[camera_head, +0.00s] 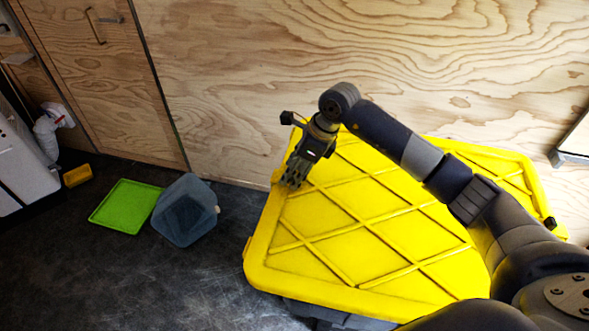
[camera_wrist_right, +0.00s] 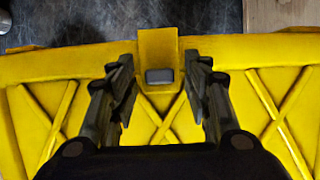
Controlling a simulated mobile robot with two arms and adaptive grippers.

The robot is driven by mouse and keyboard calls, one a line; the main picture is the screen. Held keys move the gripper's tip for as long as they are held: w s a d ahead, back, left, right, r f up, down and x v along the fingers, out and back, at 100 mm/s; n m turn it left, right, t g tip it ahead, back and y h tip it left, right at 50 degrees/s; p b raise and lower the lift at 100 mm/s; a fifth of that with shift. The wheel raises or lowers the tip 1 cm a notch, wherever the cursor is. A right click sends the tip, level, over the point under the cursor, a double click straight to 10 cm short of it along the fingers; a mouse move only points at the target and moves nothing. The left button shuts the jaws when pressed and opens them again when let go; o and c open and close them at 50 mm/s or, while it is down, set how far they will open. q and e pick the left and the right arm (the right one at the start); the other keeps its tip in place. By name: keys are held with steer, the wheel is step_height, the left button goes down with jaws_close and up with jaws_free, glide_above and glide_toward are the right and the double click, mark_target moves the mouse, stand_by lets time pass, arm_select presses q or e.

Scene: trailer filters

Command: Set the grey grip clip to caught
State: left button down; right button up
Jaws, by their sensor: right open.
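The grey grip clip (camera_wrist_right: 158,48) shows in the right wrist view as a yellow tab across the rim of the yellow lid (camera_wrist_right: 60,68), with a small grey block (camera_wrist_right: 159,77) at its near end. I cannot tell whether it is caught. My right gripper (camera_wrist_right: 160,68) is open, its two fingers apart on either side of the grey block and not visibly touching it. In the head view the right gripper (camera_head: 293,178) is over the left edge of the lid (camera_head: 365,255), and it hides most of the clip. My left gripper is out of view.
A yellow tab (camera_head: 247,247) is on the lid's left edge, and a dark clip (camera_head: 550,223) is at its right. A green tray (camera_head: 125,205) and a tipped translucent bin (camera_head: 185,210) are on the dark floor. A plywood wall (camera_head: 240,90) stands behind the lid.

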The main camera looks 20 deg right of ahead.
steer(key=v, duration=1.2)
